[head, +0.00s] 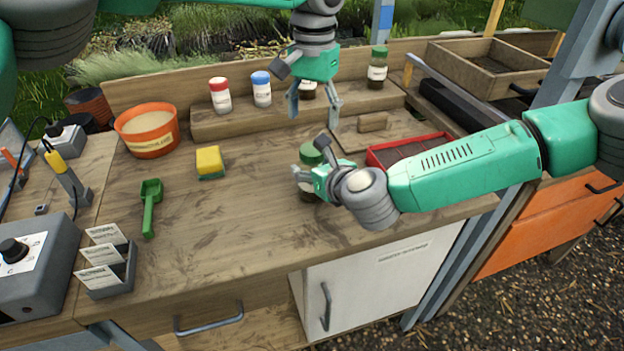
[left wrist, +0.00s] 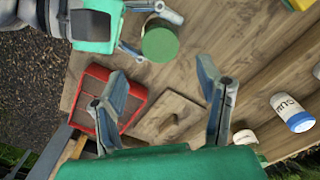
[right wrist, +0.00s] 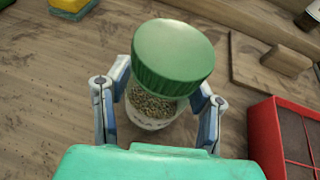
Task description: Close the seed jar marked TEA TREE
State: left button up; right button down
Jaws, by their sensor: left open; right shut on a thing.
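The seed jar (right wrist: 152,105) has clear walls, seeds inside and a white label. Only part of the label's lettering shows in the right wrist view, too little to read surely. Its ribbed green lid (right wrist: 172,55) sits on the mouth; I cannot tell whether it is tight. My right gripper (head: 312,180) is shut on the jar's body below the lid, and it also shows in the right wrist view (right wrist: 160,100). The jar stands on the bench. My left gripper (head: 313,108) is open and empty, pointing down, above and behind the jar. The green lid shows in the left wrist view (left wrist: 160,42).
A red-lidded jar (head: 220,96), a blue-lidded jar (head: 262,90) and a green-lidded jar (head: 377,70) stand on the back shelf. Another is partly hidden behind my left gripper. A red tray (head: 440,137) and a wooden board (head: 350,143) lie close by. The bench's left-middle is mostly clear.

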aim_at(313, 149)
pick_arm(q)
jog(key=shift+f, duration=4.05)
pick_arm(e)
jog(key=shift+f, duration=0.1)
pick_arm(q)
jog(key=c, duration=1.2)
jog(key=shift+c, duration=0.2)
jog(key=o, duration=1.4)
